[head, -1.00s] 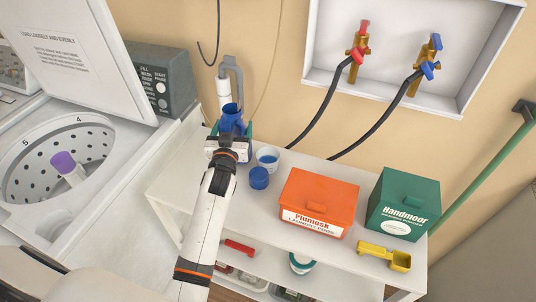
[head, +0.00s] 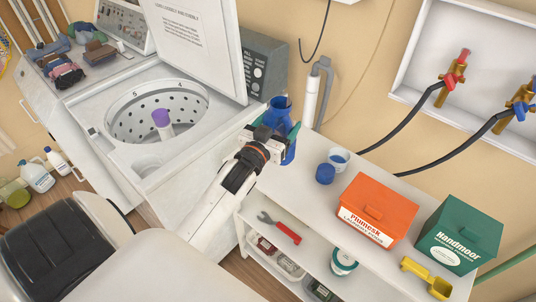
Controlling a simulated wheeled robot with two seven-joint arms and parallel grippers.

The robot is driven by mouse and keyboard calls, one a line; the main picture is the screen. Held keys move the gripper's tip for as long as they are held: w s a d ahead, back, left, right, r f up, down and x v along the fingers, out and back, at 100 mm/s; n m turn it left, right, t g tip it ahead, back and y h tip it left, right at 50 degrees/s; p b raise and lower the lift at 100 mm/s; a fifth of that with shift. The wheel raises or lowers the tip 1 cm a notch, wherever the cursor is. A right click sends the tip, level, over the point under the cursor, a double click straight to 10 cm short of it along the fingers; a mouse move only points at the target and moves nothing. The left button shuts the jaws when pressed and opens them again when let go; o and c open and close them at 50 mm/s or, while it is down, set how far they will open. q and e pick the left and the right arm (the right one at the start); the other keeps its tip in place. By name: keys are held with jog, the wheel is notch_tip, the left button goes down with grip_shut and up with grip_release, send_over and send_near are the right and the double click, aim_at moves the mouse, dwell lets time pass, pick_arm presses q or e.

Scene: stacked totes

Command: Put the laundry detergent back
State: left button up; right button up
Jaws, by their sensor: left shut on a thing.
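A blue bottle (head: 290,148), which I take to be the laundry detergent, is open at the top, with its mouth facing up. My left gripper (head: 272,136) is shut on it at the left end of the white shelf unit (head: 308,205), near the washer. The gripper hides part of the bottle, and I cannot tell whether its base touches the shelf. A loose blue cap (head: 325,174) and a small cup with blue liquid (head: 339,161) stand on the shelf top to the right of the bottle. My right gripper is not in view.
An orange box (head: 375,213), a green box (head: 458,240) and a yellow scoop (head: 428,278) fill the shelf's right part. A red-handled wrench (head: 281,229) and several containers lie below. The washer (head: 195,150) stands open at left. Bottles (head: 37,176) stand on the floor.

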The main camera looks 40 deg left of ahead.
pick_arm(q)
jog(key=shift+s+d+r, duration=0.1)
jog(key=shift+s+r, duration=0.15)
jog(key=shift+s, duration=0.1)
notch_tip(320, 180, down, 6)
jog(key=shift+w+r, duration=0.1)
jog(key=shift+f+p, duration=0.35)
jog(key=shift+f, duration=1.75)
jog(key=o, duration=1.8)
jog(key=shift+f, duration=0.15)
jog(key=shift+o, duration=0.2)
